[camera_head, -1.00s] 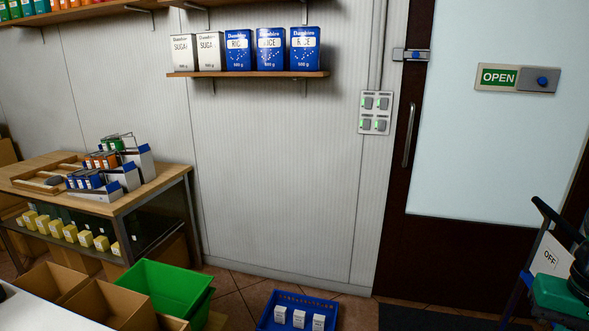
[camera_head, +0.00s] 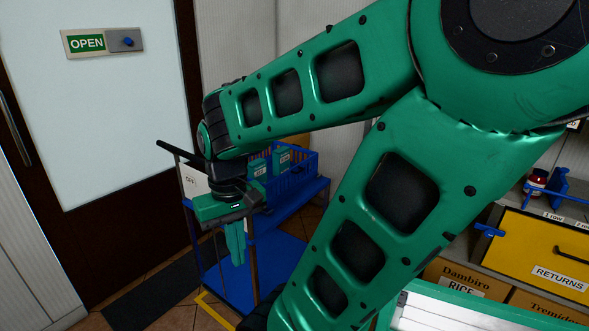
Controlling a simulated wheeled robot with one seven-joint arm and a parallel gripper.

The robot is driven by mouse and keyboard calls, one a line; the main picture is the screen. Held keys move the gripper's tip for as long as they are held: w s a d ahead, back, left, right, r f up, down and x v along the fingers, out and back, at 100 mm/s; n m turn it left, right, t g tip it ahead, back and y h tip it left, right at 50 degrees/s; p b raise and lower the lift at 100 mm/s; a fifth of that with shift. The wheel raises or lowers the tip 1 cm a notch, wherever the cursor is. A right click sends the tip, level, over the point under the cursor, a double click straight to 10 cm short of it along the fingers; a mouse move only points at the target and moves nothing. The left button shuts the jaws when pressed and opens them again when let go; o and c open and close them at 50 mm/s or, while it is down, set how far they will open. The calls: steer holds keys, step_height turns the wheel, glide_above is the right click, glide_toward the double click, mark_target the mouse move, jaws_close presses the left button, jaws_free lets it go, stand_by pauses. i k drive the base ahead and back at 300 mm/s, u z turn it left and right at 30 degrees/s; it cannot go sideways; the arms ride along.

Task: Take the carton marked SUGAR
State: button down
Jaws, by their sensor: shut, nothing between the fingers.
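No carton marked SUGAR shows in the head view now. A second earlier, two white cartons marked SUGAR stood at the left end of a wall shelf, beside several blue RICE cartons. My gripper (camera_head: 237,258) hangs at the end of my green arm, left of the picture's middle, pointing down. Its fingers are together and hold nothing. It appears in front of a blue cart (camera_head: 262,258). My arm hides much of the middle and right.
The blue cart carries a blue wire basket (camera_head: 302,166) with green packages. A door (camera_head: 100,120) with an OPEN sign (camera_head: 86,42) is at left, a dark mat (camera_head: 165,292) before it. At right are a yellow RETURNS drawer (camera_head: 530,255) and a RICE box (camera_head: 455,280).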

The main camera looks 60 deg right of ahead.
mark_target(281, 156)
steer(key=z, duration=0.45)
steer(key=k, duration=1.05)
steer(key=z, duration=1.05)
steer(key=i, duration=1.25)
steer(key=u, duration=0.15)
